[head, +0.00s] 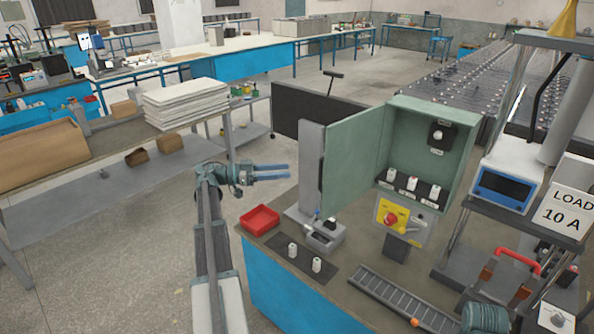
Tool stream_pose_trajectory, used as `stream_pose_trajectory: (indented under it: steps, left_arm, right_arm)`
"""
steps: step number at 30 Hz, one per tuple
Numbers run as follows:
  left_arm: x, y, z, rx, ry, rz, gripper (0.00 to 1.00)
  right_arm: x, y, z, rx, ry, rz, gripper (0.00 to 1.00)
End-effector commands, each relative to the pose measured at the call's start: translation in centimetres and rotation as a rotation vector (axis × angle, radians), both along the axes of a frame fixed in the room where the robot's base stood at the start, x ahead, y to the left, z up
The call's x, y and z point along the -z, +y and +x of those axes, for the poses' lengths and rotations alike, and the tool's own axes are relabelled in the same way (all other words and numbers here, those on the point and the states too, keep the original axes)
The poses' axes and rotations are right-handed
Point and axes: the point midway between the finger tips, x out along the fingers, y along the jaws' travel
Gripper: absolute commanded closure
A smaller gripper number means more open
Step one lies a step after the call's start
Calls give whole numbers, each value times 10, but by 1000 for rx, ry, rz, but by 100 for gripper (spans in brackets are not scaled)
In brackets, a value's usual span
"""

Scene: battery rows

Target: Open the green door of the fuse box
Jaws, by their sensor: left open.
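The fuse box (460,170) is a green cabinet standing on the bench, with its inside showing. Its green door (352,165) is swung out to the left, standing wide open. Inside are a row of white fuses (412,184) and a black switch block (441,135). My left gripper (288,172) is left of the door, over the bench's left edge. Its two blue fingers point right, apart and with nothing between them. A gap separates them from the door. My right gripper is not in view.
A red tray (260,220), a grey post (311,165) and two white fuses on a dark mat (299,262) stand on the bench. A yellow panel with a red knob (397,219) is below the box. A rack with a load sign (564,213) stands at right.

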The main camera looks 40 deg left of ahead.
Motion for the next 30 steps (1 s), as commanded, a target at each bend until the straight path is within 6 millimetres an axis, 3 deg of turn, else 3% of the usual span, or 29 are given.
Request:
stream_pose_trajectory:
  steps: [8,30]
  left_arm:
    - [0,13,-14,0,0,0,53]
    - [0,14,-14,0,0,0,53]
  right_arm:
    - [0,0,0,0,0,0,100]
    - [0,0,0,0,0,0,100]
